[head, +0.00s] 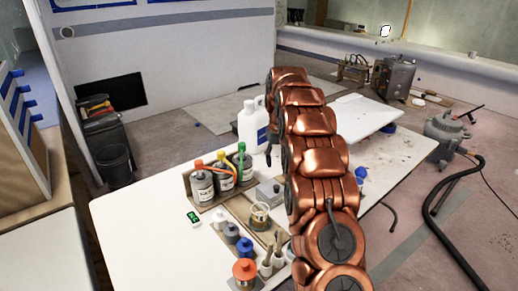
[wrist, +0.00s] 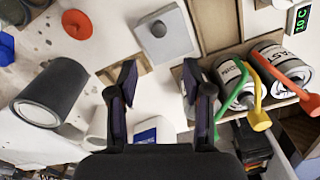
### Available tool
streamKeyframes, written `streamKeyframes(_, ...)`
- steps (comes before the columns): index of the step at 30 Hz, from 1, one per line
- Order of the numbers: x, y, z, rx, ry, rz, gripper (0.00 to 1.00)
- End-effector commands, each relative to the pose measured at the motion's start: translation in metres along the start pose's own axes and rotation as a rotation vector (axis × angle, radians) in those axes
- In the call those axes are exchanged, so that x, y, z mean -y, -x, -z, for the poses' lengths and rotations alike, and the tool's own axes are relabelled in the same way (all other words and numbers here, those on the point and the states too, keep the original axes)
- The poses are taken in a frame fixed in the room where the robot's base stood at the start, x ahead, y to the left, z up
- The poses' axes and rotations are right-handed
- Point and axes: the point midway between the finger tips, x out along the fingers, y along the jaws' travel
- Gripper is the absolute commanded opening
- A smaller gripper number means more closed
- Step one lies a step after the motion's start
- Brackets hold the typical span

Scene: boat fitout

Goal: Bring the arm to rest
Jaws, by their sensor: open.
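My copper-coloured arm (head: 315,150) rises from the lower right of the head view and reaches over the white table (head: 130,215). My gripper (wrist: 159,80) shows in the wrist view with its two dark fingers wide apart. Nothing is between the fingers. It hangs above the table, beyond a grey box (wrist: 165,35) with a round knob. In the head view the gripper is mostly hidden behind the arm.
Pump bottles (head: 202,186) with orange, yellow and green tops stand in a wooden tray. A white jug (head: 248,126), a jar (head: 260,216) and a small green display (head: 193,218) are nearby. A dark cylinder (wrist: 50,92) lies close in the wrist view.

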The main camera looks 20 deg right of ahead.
Motion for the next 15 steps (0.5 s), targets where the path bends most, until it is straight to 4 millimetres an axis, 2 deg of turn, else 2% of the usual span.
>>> streamKeyframes(8, 0.005, 0.004, -0.004, 0.001, 0.004, 0.001, 0.50)
streamKeyframes(11, 0.015, 0.012, -0.015, 0.007, 0.012, 0.004, 0.50)
streamKeyframes(15, 0.035, 0.029, -0.041, 0.016, 0.027, 0.007, 0.50)
